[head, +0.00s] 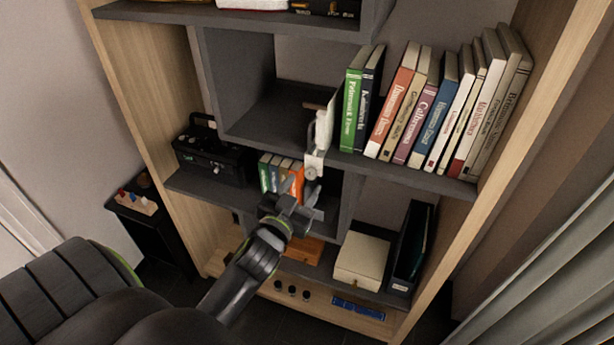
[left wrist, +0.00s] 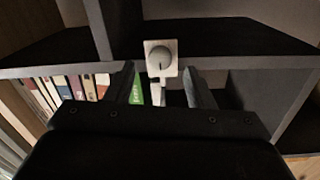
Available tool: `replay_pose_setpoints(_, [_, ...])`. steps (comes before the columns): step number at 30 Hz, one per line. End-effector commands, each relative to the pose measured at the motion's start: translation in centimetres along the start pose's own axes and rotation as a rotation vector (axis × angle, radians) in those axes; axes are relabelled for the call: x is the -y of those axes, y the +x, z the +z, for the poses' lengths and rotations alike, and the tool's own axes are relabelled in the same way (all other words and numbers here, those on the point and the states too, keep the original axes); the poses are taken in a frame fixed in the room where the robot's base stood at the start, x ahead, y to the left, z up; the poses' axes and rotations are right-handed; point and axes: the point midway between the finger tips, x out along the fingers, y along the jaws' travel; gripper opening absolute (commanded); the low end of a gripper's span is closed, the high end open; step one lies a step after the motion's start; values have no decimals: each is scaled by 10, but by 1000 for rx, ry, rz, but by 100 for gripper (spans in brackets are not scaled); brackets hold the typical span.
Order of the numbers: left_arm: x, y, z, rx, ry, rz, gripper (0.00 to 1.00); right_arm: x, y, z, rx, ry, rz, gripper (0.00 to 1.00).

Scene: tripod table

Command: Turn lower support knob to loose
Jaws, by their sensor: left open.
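A pale bracket (head: 318,143) is fixed at the front edge of the middle shelf, beside the open dark compartment. A round grey lower knob (head: 311,173) sits at its bottom end. In the left wrist view the knob (left wrist: 161,57) is on a white plate, with a dark mark line on its face. My left gripper (head: 296,188) is open and empty, just below the knob in the head view. In the left wrist view its fingers (left wrist: 161,85) stand apart on either side of the knob's column, not touching the knob. My right gripper is not in view.
A row of upright books (head: 440,110) stands right of the bracket. Small books (head: 275,175) stand on the shelf behind my gripper. A black radio-like box (head: 212,155) is at left, and a cream box (head: 362,258) sits lower right. The compartment (head: 265,120) left of the bracket looks empty.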

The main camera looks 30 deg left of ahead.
Motion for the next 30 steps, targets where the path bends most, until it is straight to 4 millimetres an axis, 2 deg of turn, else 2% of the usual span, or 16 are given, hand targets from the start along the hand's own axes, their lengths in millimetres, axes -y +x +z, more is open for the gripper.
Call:
replay_pose_setpoints(3, [0,18,-1,-1,2,0,48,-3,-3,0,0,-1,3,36])
replay_pose_setpoints(7, [0,30,0,0,0,0,48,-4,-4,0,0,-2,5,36])
replay_pose_setpoints(19, [0,35,0,0,0,0,47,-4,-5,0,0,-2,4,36])
replay_pose_setpoints(28, [0,35,0,0,0,0,8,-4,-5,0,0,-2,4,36])
replay_pose_setpoints(30, [0,35,0,0,-1,0,4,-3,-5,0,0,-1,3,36])
